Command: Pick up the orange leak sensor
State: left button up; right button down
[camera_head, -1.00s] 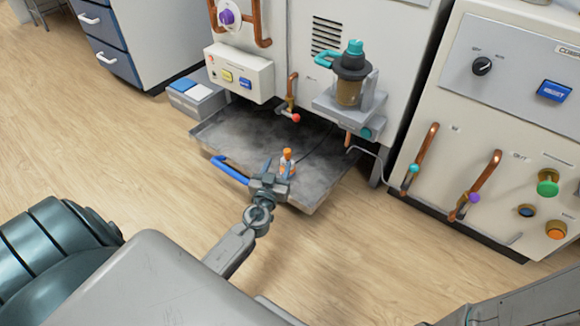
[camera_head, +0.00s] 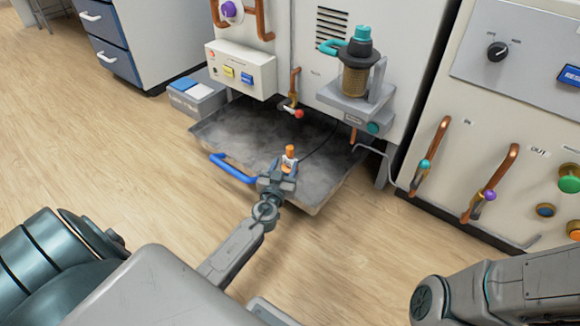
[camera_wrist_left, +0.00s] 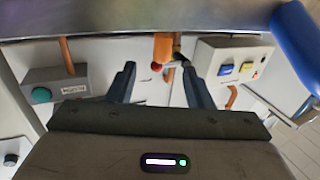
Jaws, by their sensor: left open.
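The orange leak sensor (camera_head: 289,152) stands upright on the dark tray (camera_head: 235,132), near its front edge. It has an orange top and a pale middle. In the left wrist view, an orange block (camera_wrist_left: 163,46), which looks like the sensor, sits just beyond the fingertips, between their lines. My left gripper (camera_head: 284,170) is open at the near side of the sensor and hides its lower part. In the left wrist view, both fingers (camera_wrist_left: 159,71) are apart with nothing held. Whether a finger touches the sensor cannot be told. My right gripper is out of view.
A blue handle (camera_head: 233,168) projects at the tray's front left. A filter unit (camera_head: 356,72) on a grey bracket and a red-tipped copper valve (camera_head: 297,108) overhang the tray's back. A thin cable runs over the tray. Wood floor lies clear in front.

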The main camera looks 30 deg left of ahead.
aim_at(289, 151)
pick_arm(q)
jog(key=x, duration=0.5)
jog(key=shift+w+a+r, duration=0.3)
jog(key=shift+c, duration=0.3)
grip_shut()
